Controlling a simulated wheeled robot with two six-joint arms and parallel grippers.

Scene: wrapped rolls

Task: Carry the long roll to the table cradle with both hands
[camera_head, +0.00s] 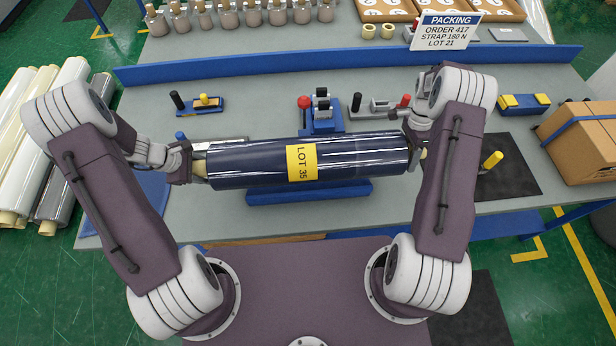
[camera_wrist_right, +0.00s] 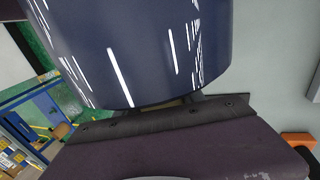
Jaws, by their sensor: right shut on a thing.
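The long roll (camera_head: 350,160), wrapped in glossy dark blue with a yellow LOT 35 label, lies crosswise in the head view above the blue table cradle (camera_head: 310,194). I cannot tell whether it touches the cradle. Its left end sits slightly lower in the picture. My left gripper (camera_head: 192,165) is at the pale core stub on the left end; its finger gap is too small to judge. My right gripper (camera_head: 418,150) is shut on the roll's right end, its fingers partly hidden. In the right wrist view the roll (camera_wrist_right: 140,50) fills the top, against the gripper.
Behind the roll stand a blue device with a red knob (camera_head: 304,102) and small tools. A cardboard box (camera_head: 585,140) and a yellow-handled item (camera_head: 492,160) are at right. A blue rail (camera_head: 340,62) crosses the table. Other rolls (camera_head: 60,130) lie at left.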

